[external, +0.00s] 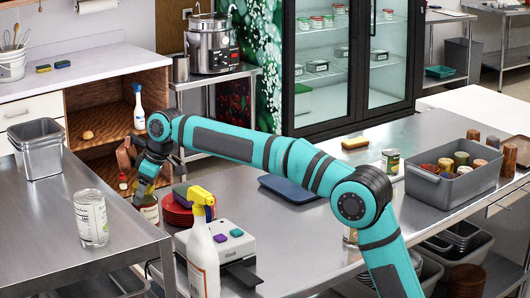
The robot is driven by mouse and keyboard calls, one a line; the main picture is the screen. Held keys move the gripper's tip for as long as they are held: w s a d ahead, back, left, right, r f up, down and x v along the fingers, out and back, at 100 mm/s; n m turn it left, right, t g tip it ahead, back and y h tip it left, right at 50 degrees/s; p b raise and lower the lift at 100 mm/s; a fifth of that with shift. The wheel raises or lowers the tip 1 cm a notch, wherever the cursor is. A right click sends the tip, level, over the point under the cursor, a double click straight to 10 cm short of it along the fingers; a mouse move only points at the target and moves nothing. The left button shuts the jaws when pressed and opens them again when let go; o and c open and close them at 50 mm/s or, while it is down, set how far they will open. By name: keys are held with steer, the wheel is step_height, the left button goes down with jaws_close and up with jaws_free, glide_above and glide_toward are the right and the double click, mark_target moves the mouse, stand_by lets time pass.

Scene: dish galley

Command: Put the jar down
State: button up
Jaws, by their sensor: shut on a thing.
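My gripper (147,192) reaches down at the left end of the steel table (330,225). It is shut on a jar (151,213) with yellowish-green contents.
Red stacked plates (178,211) are right beside the held jar. A yellow-topped spray bottle (203,255) and a white device (232,243) stand in front. A blue tray (291,189) and a grey bin (452,187) lie further right. The left counter (50,255) has free room.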

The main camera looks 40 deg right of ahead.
mark_target(146, 209)
steer(key=shift+f, duration=2.85)
steer(key=o, duration=1.8)
steer(key=shift+f, duration=0.15)
steer(key=v, duration=1.2)
